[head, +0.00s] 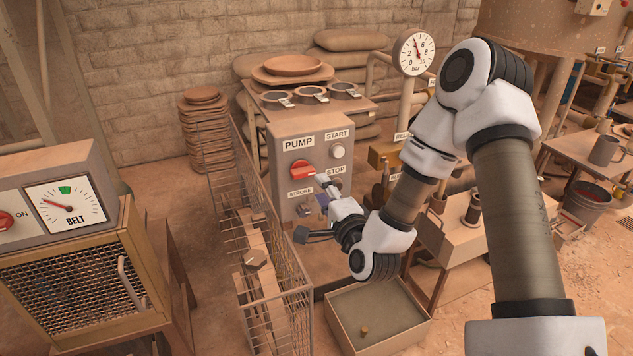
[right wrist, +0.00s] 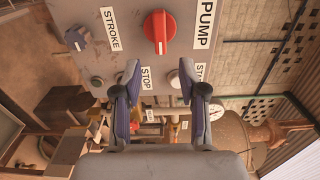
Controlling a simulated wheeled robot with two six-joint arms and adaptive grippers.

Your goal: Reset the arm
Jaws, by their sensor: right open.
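My right gripper (head: 312,211) is open and empty in front of the grey pump control box (head: 285,137), with its arm reaching in from the right. In the right wrist view the open fingers (right wrist: 160,76) point at the panel, with a gap between them. The red pump knob (head: 302,169) also shows in the right wrist view (right wrist: 160,30), ahead of the fingers. The START button (head: 338,151) is pale and round. The STOP label (head: 336,171) is visible; fingers partly cover the panel's lower part. Contact with the panel cannot be told. My left gripper is out of view.
A wire cage (head: 254,250) with filter plates stands left of the box. An open tray (head: 376,315) lies below my right gripper. The belt control box (head: 45,190) is at the far left. A pressure gauge (head: 414,52) stands behind my right arm.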

